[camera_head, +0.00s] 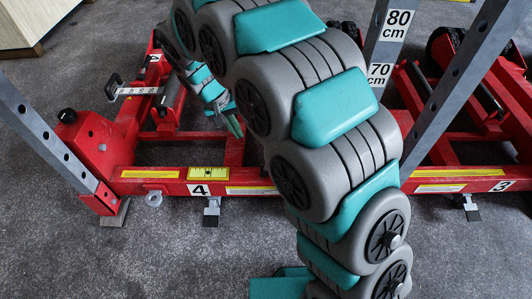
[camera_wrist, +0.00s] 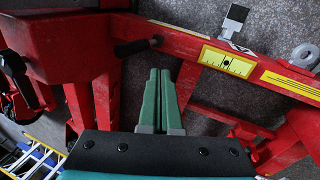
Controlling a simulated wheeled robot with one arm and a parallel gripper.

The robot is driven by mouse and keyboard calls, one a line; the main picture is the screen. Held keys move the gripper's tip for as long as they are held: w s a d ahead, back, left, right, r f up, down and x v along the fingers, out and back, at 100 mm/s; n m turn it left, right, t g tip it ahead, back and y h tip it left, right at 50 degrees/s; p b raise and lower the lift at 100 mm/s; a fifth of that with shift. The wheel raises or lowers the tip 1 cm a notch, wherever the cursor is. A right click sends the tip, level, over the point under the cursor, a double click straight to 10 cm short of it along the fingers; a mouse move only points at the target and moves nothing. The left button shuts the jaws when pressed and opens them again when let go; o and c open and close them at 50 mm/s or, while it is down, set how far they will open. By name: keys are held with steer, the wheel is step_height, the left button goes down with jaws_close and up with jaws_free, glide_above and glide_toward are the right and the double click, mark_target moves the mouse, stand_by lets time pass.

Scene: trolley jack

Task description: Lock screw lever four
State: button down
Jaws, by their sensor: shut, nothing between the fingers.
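Screw lever four (camera_head: 211,211) has a dark grey pad on a light metal stem, below the label "4" (camera_head: 199,190) on the front rail of the red trolley jack (camera_head: 270,189). In the wrist view the lever (camera_wrist: 235,17) is at the top, right of centre, and the label is seen edge-on and partly cut by the rail. My gripper (camera_head: 236,126) is inside the red frame, behind the front rail. In the wrist view my gripper (camera_wrist: 158,75) has its green fingers together with nothing between them, apart from the lever.
A yellow level gauge (camera_head: 208,173) and a metal ring (camera_head: 154,198) are on the rail. A similar lever (camera_head: 468,206) is below label "3" at right. A black handle (camera_wrist: 135,47) juts near my fingers. Grey uprights (camera_head: 45,135) flank the frame. Carpet in front is clear.

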steer(key=shift+f, duration=0.15)
steer(key=w+d+f, duration=0.1)
steer(key=d+f, duration=0.5)
steer(key=f, duration=0.4)
steer(key=shift+w+d+f, duration=0.15)
steer(key=shift+d, duration=0.15)
stand_by(0.5)
